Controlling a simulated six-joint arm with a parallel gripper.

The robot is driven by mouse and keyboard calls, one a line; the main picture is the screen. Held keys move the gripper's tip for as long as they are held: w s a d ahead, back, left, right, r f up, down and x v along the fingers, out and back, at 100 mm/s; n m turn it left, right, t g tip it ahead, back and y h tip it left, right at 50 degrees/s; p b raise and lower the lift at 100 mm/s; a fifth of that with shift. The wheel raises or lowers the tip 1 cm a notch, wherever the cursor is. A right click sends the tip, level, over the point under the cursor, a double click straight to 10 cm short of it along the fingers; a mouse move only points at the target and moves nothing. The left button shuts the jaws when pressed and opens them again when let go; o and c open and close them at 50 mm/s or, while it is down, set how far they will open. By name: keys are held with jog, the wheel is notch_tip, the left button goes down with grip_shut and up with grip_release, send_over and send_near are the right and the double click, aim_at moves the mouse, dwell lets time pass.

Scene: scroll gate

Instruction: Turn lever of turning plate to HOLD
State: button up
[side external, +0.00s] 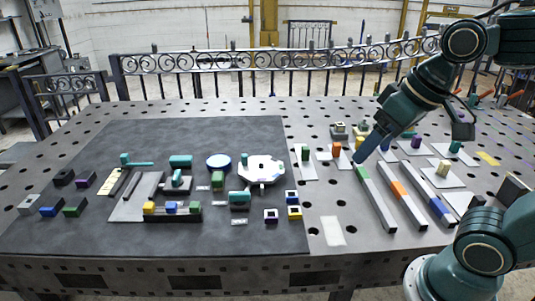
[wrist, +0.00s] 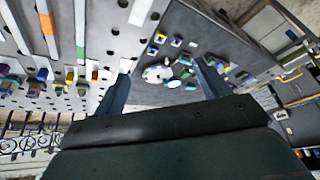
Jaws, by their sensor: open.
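The white turning plate (side external: 262,170) has a notched rim and lies at the right part of the dark mat. It also shows in the wrist view (wrist: 157,74), between my two fingers but well beyond them. Small dark and coloured parts sit on and around the plate; I cannot tell which is its lever, and no HOLD mark is readable. My gripper (side external: 361,158) is open and empty, raised above the table to the right of the plate and apart from it. In the wrist view its two blue fingers (wrist: 161,84) stand wide apart.
A blue-white round disc (side external: 218,161) and teal-topped fixtures (side external: 180,161) stand left of the plate. A teal block (side external: 240,198) and small square blocks (side external: 293,212) are in front. Long bars (side external: 377,200) lie at right. A scroll railing (side external: 280,62) runs behind the table.

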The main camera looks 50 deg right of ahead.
jog(key=w+a+r+m+g, duration=0.1)
jog(key=w+r+m, duration=0.1)
jog(key=w, duration=0.7)
jog(key=m+g, duration=0.4)
jog(key=m, duration=0.2)
send_over(239, 192)
notch_tip(239, 192, down, 11)
jog(key=shift+s+f, duration=0.1)
jog(key=shift+f, duration=0.15)
notch_tip(239, 192, down, 14)
jog(key=shift+r, duration=0.15)
jog(key=c, duration=1)
